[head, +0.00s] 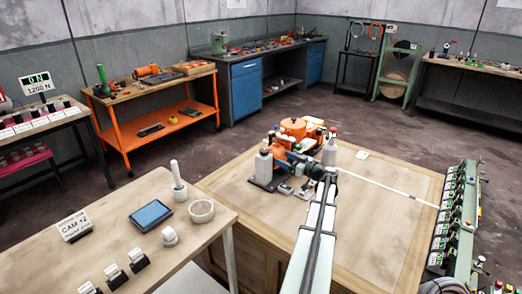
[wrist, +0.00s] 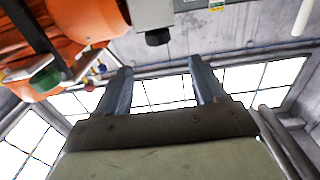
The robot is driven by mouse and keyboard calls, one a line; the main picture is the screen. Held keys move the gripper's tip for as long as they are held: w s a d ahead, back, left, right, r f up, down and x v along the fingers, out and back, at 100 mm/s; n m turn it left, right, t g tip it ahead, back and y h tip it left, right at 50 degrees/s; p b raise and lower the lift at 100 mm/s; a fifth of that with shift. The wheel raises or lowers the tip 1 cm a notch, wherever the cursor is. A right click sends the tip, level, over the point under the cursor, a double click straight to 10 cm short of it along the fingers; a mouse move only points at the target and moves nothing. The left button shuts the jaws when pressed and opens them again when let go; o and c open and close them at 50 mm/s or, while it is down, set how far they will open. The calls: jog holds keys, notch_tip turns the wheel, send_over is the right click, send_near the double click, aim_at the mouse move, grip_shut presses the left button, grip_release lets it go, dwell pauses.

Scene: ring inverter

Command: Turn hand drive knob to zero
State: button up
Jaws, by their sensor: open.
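In the wrist view my gripper (wrist: 160,65) is open, with its two grey fingers apart and nothing between them. A black knob (wrist: 157,37) on a grey box (wrist: 185,14) shows just beyond the fingertips, roughly between them and apart from them. I cannot tell if it is the hand drive knob, and no zero mark is readable. An orange machine body (wrist: 88,18) is at the upper left, with a green knob-like part (wrist: 46,80) below it. In the head view the orange machine (head: 293,127) stands on the wooden table, and my arm reaches to it, hiding part of it.
The wooden table (head: 370,215) is largely bare around the machine. Grey-white bottles (head: 263,168) stand close beside it. A green rack (head: 455,225) lines the right edge.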

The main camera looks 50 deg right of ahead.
aim_at(261, 149)
jog(key=w, duration=1.3)
jog(key=shift+w+d, duration=0.1)
jog(key=shift+w, duration=0.3)
jog(key=c, duration=1)
jog(key=shift+o, duration=0.2)
jog(key=shift+n+y, duration=0.5)
jog(key=shift+y, duration=0.6)
jog(key=shift+n, duration=0.3)
jog(key=o, duration=1)
jog(key=shift+c, duration=0.2)
